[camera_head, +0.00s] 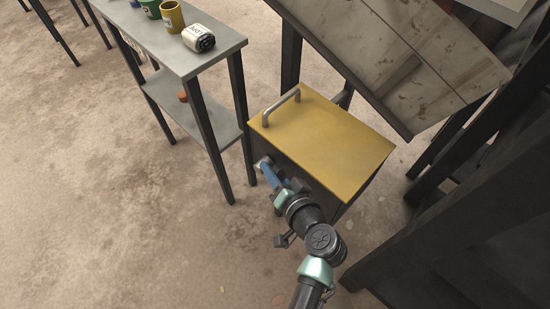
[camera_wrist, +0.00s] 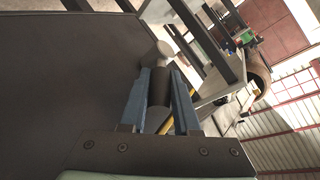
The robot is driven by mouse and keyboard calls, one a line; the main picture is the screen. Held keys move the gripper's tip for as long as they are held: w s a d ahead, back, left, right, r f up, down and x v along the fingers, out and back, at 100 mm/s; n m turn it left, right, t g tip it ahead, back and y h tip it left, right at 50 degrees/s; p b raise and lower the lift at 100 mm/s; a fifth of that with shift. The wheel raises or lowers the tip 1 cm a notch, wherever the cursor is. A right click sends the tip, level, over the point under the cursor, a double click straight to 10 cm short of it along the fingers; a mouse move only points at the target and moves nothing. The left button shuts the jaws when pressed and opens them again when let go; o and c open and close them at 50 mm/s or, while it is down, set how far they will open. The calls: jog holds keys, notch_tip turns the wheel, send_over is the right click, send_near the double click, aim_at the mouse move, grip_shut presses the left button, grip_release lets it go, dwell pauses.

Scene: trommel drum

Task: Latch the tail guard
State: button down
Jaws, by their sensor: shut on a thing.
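The tail guard (camera_head: 328,135) is a box with a flat yellow top and a grey bar handle (camera_head: 281,108), below centre-right in the head view. Its dark side panel (camera_wrist: 70,70) fills the left of the wrist view. A latch handle with a dark cylindrical grip (camera_wrist: 159,87) and a grey end (camera_wrist: 160,54) is at that side. My gripper (camera_head: 269,171) reaches the guard's near left side. In the wrist view its blue fingers (camera_wrist: 165,82) are shut on the dark grip, one on each side. The latch's catch is not clearly visible.
A grey table (camera_head: 217,57) with a lower shelf stands left of the guard. It bears a green can, a yellow mug (camera_head: 173,17) and a pale cylindrical item (camera_head: 198,38). A tilted, stained panel (camera_head: 385,50) and dark frame beams are at right.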

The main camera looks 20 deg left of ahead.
jog(key=r+h+p, duration=0.1)
jog(key=p, duration=0.2)
jog(key=a+r+g+h+p, duration=0.1)
jog(key=p, duration=0.3)
jog(key=shift+w+a+r+n+g+h, duration=0.1)
jog(key=shift+w+r+n+g+h, duration=0.1)
jog(key=shift+n+g+h, duration=0.15)
jog(key=h+p, duration=0.1)
jog(key=p, duration=0.1)
jog(key=a+g+h+p, duration=0.1)
jog(key=p, duration=0.2)
jog(key=shift+w+r+n+h, duration=0.2)
jog(key=shift+n+h, duration=0.05)
jog(key=shift+w+a+f+g+h+p, duration=0.2)
jog(key=shift+a+g+h+p, duration=0.25)
jog(key=shift+h+p, duration=0.6)
jog(key=shift+w+a+n+g+h+p, duration=0.15)
jog(key=shift+a+n+g+h+p, duration=0.25)
jog(key=shift+h, duration=0.45)
jog(key=shift+f, duration=0.1)
jog(key=c, duration=0.9)
grip_release()
jog(key=shift+a, duration=0.1)
